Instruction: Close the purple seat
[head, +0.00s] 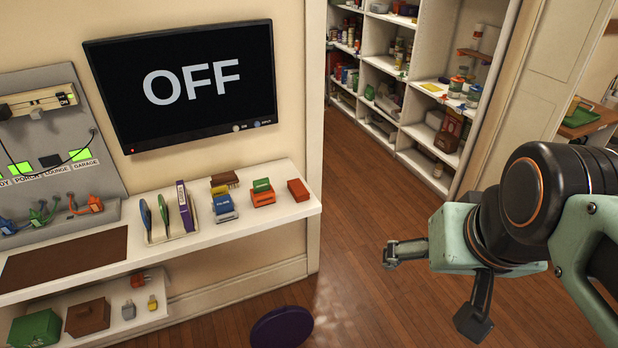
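A dark purple round seat (281,328) shows at the bottom edge of the head view, low over the wooden floor in front of the white shelf unit. Its lower part is cut off by the frame, so its support and any hinge are hidden. My gripper (430,290) is at the right, in the air over the floor. Its two dark fingers are spread wide apart with nothing between them. It is clearly apart from the seat, to its right and higher in the picture.
A white shelf (272,218) along the left wall holds a rack, several small coloured blocks and a brown mat (66,258). A wall screen (185,84) reads OFF. Tall storage shelves (379,62) stand behind. The floor (365,215) between is clear.

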